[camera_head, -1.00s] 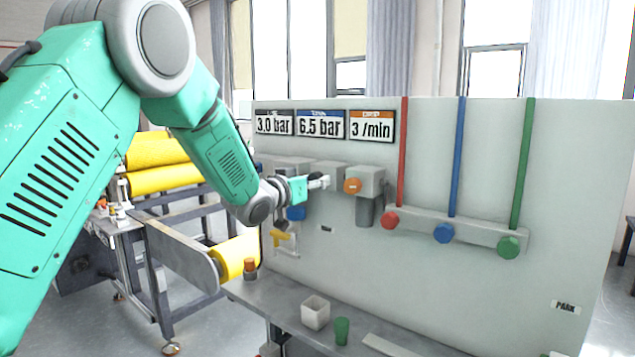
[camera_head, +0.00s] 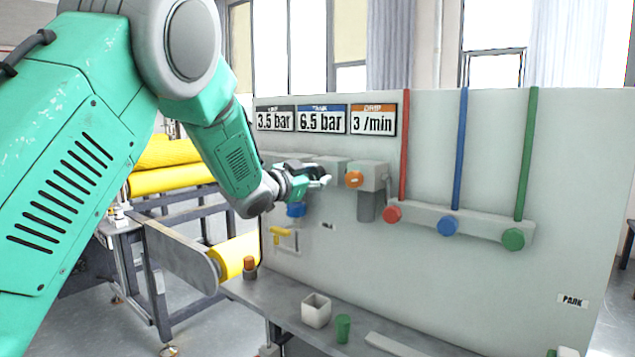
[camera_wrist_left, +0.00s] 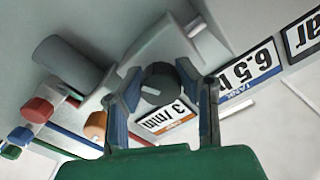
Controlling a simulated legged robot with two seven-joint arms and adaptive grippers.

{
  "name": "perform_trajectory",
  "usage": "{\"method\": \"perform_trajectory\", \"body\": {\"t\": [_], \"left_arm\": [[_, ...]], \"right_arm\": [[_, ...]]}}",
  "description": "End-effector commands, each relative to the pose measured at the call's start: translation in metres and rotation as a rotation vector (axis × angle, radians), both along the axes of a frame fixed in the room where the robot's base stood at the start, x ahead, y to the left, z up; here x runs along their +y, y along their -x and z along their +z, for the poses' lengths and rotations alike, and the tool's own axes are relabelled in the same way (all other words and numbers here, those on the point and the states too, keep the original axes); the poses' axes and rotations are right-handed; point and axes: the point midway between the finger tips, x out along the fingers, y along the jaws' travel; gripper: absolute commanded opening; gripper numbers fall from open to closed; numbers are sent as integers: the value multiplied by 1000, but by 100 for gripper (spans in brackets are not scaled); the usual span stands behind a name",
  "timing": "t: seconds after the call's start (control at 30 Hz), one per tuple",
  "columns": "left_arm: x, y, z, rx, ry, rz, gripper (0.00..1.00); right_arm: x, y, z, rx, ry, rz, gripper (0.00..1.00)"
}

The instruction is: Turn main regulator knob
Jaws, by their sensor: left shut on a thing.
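The main regulator knob is a dark round knob with a pale mark (camera_wrist_left: 158,84) in the left wrist view. It sits between the two fingers of my left gripper (camera_wrist_left: 162,76), which is shut on it. In the head view my left gripper (camera_head: 312,178) is at the grey blocks on the panel, left of the orange knob (camera_head: 354,179); the dark knob is mostly hidden there. The left display (camera_head: 275,121) reads 3.5 bar, the middle one (camera_head: 321,120) 6.5 bar, and the right one (camera_head: 373,120) 3 /min. My right gripper is out of view.
A blue knob (camera_head: 296,210) and a yellow valve handle (camera_head: 283,232) are below my left gripper. Red (camera_head: 392,214), blue (camera_head: 447,225) and green (camera_head: 513,239) knobs are to the right.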

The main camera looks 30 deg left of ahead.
Motion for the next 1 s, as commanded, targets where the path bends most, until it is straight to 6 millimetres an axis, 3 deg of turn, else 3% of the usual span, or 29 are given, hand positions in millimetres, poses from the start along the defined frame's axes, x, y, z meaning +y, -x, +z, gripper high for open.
{"method": "perform_trajectory", "body": {"t": [0.7,0.73,0.8,1.0], "left_arm": [[0,0,4,-15,-90,-1,0],[0,0,4,-15,-90,-1,32],[0,0,4,-15,-90,-1,50],[0,-1,1,-10,-89,-1,50]], "right_arm": [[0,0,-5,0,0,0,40],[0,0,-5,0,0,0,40],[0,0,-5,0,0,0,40],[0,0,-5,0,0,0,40]]}}
